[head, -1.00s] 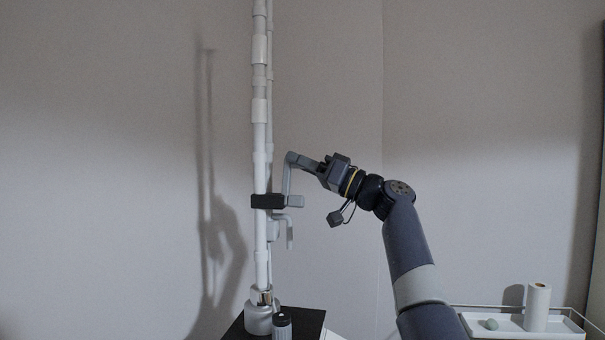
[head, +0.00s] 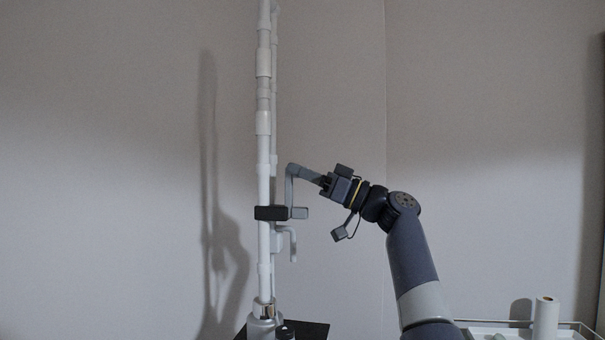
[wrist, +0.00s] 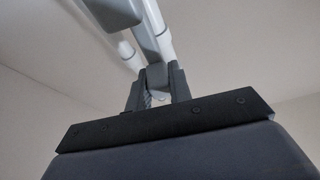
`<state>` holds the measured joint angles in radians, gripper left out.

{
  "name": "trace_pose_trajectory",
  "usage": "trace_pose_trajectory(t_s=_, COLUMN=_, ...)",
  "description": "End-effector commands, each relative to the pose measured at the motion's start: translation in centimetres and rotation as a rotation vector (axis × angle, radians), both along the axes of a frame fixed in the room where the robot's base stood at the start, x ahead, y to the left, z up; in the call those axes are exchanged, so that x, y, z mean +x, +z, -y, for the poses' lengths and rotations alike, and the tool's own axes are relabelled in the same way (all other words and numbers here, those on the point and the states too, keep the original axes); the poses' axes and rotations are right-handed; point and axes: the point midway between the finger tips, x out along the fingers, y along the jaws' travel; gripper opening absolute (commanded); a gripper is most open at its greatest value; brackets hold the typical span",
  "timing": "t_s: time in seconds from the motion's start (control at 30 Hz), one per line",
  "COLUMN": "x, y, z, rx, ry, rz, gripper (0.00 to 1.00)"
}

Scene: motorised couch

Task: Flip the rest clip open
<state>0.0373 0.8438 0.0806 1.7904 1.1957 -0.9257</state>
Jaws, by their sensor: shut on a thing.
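A white upright pole (head: 264,185) carries a black clamp (head: 270,213) with a grey block (head: 299,213) on its right side. A grey bent lever (head: 289,187), which looks like the rest clip, rises by the clamp and turns right at its top. My gripper (head: 326,183) is shut on the lever's right end. In the wrist view, my gripper (wrist: 156,90) has the grey lever (wrist: 156,74) between its fingers, with white poles behind. The gripped tip is partly hidden by the fingers.
A grey hook (head: 291,242) hangs below the clamp. The pole stands in a metal base (head: 265,318) on a black surface (head: 316,330). A white tray (head: 490,328) with a paper roll (head: 546,318) is at lower right. Bare wall surrounds the pole.

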Motion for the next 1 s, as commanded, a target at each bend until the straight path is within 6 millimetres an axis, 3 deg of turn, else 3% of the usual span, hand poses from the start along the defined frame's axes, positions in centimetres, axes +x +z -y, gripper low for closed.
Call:
trace_pose_trajectory(t_s=0.3, x=0.0, y=-0.2, z=0.0, rx=-0.003, ry=0.002, rz=-0.001, gripper=0.42)
trace_pose_trajectory(t_s=0.57, x=0.0, y=-0.2, z=0.2, rx=-0.002, ry=0.001, rz=-0.001, gripper=0.42)
trace_pose_trajectory(t_s=0.67, x=-0.2, y=-0.7, z=1.0, rx=-0.001, ry=-0.001, rz=-0.001, gripper=0.42)
trace_pose_trajectory(t_s=1.0, x=-1.5, y=-3.4, z=7.0, rx=-0.002, ry=-0.003, rz=-0.001, gripper=0.42)
